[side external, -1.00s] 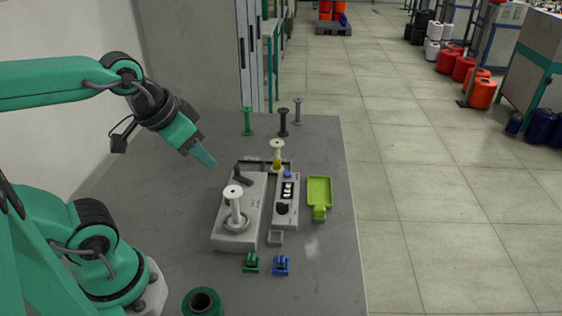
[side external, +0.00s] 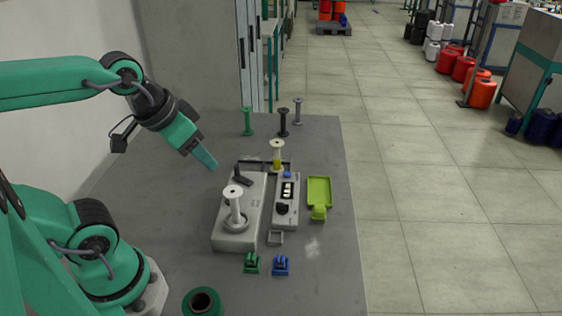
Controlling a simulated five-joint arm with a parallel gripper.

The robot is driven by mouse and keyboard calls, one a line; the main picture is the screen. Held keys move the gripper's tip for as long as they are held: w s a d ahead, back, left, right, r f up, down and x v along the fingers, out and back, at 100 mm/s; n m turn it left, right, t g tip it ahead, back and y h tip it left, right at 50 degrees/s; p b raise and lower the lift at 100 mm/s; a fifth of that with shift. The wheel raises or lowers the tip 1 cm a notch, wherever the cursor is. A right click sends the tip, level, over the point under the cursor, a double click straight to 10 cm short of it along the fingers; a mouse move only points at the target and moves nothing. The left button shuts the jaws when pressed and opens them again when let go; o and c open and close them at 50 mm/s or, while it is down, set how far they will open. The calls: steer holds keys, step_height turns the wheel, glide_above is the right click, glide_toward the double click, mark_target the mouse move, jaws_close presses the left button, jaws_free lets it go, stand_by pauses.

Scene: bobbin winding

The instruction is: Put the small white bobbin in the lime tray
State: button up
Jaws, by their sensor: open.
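A white bobbin (side external: 235,203) stands upright on the round spindle base of the grey winding machine (side external: 232,242). The lime tray (side external: 319,183) lies flat on the table to the right of the machine; its floor looks empty, with a lime block at its near end. My gripper (side external: 210,162) is open and empty, in the air above and to the left of the white bobbin, pointing down to the right. It is apart from everything. Its two fingers overlap in this view.
A white-and-yellow bobbin (side external: 277,156) stands behind the control box (side external: 287,210). Green (side external: 247,121), black (side external: 283,122) and grey (side external: 297,111) bobbins stand at the back. Green (side external: 251,263) and blue (side external: 281,265) clips and a green spool (side external: 203,303) lie in front. The right table edge is clear.

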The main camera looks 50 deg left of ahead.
steer(key=shift+o, duration=0.5)
steer(key=n, duration=0.3)
steer(key=shift+w+f+g, duration=0.1)
steer(key=shift+w+g, duration=0.2)
steer(key=n+g, duration=0.5)
steer(key=n, duration=1.9)
glide_above(233, 191)
step_height(233, 191, down, 3)
steer(key=shift+f, duration=0.15)
steer(key=shift+f, duration=0.2)
steer(key=shift+f, duration=3.6)
steer(key=c, duration=0.7)
steer(key=shift+r, duration=0.25)
